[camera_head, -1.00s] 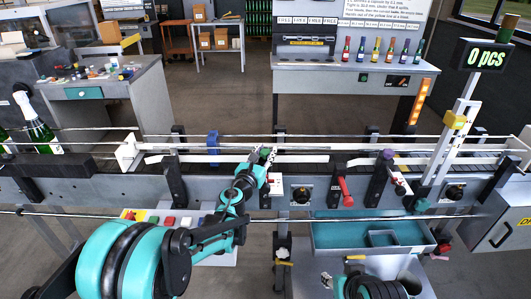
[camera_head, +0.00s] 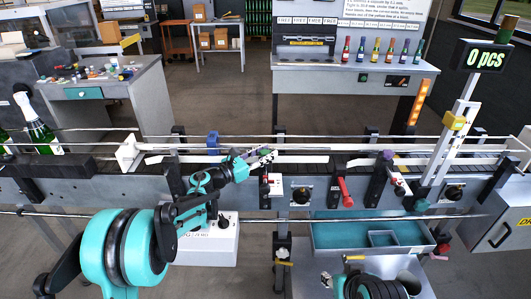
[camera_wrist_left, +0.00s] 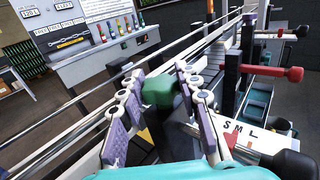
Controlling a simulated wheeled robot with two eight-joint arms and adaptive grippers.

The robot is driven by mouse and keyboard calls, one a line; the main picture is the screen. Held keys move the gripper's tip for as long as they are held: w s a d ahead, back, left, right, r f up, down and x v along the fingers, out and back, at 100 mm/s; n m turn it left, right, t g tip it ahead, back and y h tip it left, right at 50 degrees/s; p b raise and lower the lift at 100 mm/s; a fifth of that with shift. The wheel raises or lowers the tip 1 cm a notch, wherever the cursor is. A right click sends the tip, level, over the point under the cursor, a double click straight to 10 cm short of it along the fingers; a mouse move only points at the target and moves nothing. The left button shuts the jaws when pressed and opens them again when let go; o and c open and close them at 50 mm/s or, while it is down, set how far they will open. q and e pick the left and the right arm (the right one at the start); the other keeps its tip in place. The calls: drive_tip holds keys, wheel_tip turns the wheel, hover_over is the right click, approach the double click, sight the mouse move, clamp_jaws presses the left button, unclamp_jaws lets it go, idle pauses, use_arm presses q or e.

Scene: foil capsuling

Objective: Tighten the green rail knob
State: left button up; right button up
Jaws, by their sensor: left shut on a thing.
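The green rail knob (camera_wrist_left: 157,91) sits between the fingertips of my left gripper (camera_wrist_left: 160,88) in the left wrist view. The purple-padded fingers close on it from both sides. In the head view my left gripper (camera_head: 258,158) reaches in from the left to the front guide rail, and its fingers largely hide the knob. A white plate marked S M L (camera_wrist_left: 240,138) lies just below and right of the knob in the wrist view.
Along the conveyor stand a blue knob (camera_head: 213,142), a purple knob (camera_head: 387,154), a yellow knob (camera_head: 455,122) and a red handle (camera_head: 345,192). A champagne bottle (camera_head: 38,128) stands at the left. A teal-lined tray (camera_head: 340,236) is below the conveyor.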

sight(266, 152)
use_arm(q)
drive_tip(key=m+g+h, duration=0.1)
drive_tip(key=m+g, duration=0.1)
drive_tip(key=m+g+h+p, duration=0.1)
drive_tip(key=g+h, duration=0.1)
drive_tip(key=g, duration=0.1)
drive_tip(key=shift+w+r+m, duration=0.1)
drive_tip(key=shift+m, duration=0.3)
drive_tip(key=m+g+h+p, duration=0.1)
drive_tip(key=m+g, duration=0.3)
drive_tip(key=g, duration=0.2)
drive_tip(key=shift+m+g, duration=0.3)
drive_tip(key=shift+g, duration=0.3)
drive_tip(key=o, duration=1.2)
wheel_tip(266, 152, up, 10)
drive_tip(key=shift+f, duration=0.1)
